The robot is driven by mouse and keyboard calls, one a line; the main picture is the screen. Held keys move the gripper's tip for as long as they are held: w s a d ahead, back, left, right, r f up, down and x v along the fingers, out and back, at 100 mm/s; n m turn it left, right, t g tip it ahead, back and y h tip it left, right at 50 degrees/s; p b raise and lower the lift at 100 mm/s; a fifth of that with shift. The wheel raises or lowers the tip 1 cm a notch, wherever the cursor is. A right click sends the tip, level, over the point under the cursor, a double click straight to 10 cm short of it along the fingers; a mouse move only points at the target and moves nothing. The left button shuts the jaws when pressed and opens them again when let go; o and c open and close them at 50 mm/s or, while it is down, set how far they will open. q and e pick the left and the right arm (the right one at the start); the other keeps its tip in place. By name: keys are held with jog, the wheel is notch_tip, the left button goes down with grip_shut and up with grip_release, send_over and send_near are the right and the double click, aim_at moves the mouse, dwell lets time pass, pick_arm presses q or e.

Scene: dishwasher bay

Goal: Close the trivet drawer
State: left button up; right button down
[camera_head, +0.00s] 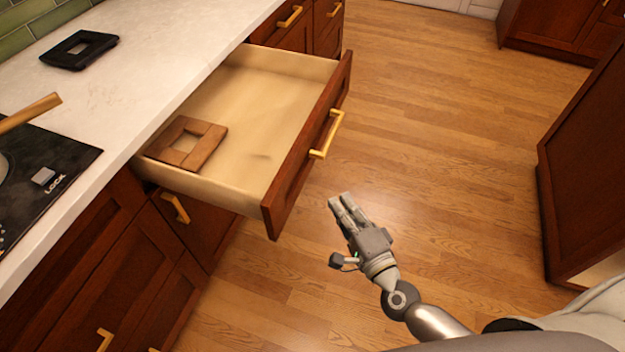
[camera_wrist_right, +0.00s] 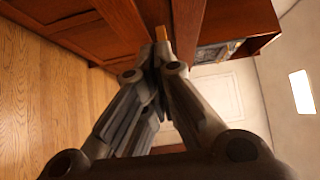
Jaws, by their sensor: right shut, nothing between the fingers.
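The trivet drawer (camera_head: 290,165) is pulled far out from under the counter in the head view. Its front is dark red-brown wood with a brass bar handle (camera_head: 327,134). A square wooden trivet (camera_head: 187,143) with a square hole lies inside, towards the left end. My right gripper (camera_head: 341,199) is shut and empty. In the head view it appears below and just right of the drawer front, apart from it. In the right wrist view the closed fingers (camera_wrist_right: 152,75) point towards dark wood cabinetry. My left gripper is in neither view.
A black square trivet (camera_head: 79,50) lies on the pale counter (camera_head: 140,85). A black cooktop (camera_head: 45,170) with a wooden handle (camera_head: 30,112) above it is at the left. Another dark wood cabinet (camera_head: 590,170) stands at the right. The wood floor (camera_head: 450,130) between is clear.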

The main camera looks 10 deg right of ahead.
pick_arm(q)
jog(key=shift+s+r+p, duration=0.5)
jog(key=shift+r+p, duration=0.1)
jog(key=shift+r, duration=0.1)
pick_arm(e)
jog(key=shift+w+a, duration=0.75)
jog(key=shift+w, duration=0.55)
jog(key=shift+w+a, duration=0.75)
jog(key=shift+w, duration=0.6)
jog(key=shift+w+a, duration=0.75)
jog(key=shift+w, duration=0.55)
